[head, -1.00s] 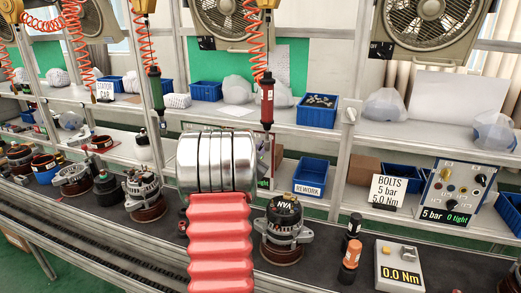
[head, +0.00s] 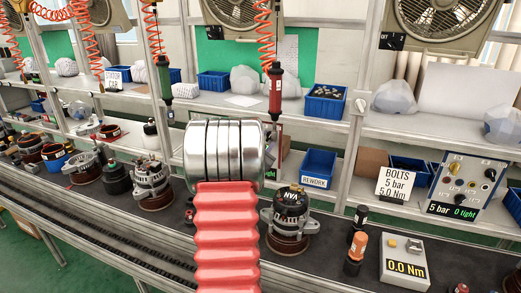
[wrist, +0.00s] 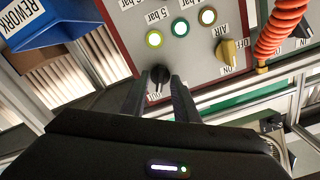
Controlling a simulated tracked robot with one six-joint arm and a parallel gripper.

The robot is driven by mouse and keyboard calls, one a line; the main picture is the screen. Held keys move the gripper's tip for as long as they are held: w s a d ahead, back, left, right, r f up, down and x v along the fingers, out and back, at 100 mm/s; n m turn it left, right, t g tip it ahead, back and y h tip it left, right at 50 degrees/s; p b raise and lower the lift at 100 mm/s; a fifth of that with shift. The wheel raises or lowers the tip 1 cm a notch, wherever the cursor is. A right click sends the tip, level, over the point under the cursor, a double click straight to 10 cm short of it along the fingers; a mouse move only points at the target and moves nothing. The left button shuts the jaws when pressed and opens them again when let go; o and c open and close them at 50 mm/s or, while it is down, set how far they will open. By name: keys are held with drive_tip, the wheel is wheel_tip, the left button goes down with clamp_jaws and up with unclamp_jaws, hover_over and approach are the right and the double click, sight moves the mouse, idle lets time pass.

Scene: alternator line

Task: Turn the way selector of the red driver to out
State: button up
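The red driver (head: 275,90) hangs nose down from an orange coiled hose in the head view. A grey panel (wrist: 130,28) with a red edge fills the top of the wrist view. The black selector knob (wrist: 158,74) sits low on it, with an OUT label (wrist: 161,94) close by; any opposite label is not readable. My gripper (wrist: 162,82) is open, its two dark fingers on either side of the knob, with a narrow gap. Contact cannot be told. In the head view my arm hides the gripper and most of this panel.
A yellow AIR knob (wrist: 227,50), several round lights (wrist: 180,27) and an orange hose (wrist: 278,35) are near the fingers. The blue REWORK bin (wrist: 45,22) is at the upper left. An alternator (head: 290,215) and a torque tester (head: 404,262) stand on the bench.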

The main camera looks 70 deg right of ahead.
drive_tip(key=w+a, duration=0.1)
drive_tip(key=a, duration=1.2)
drive_tip(key=shift+w, duration=0.15)
drive_tip(key=shift+f, duration=0.1)
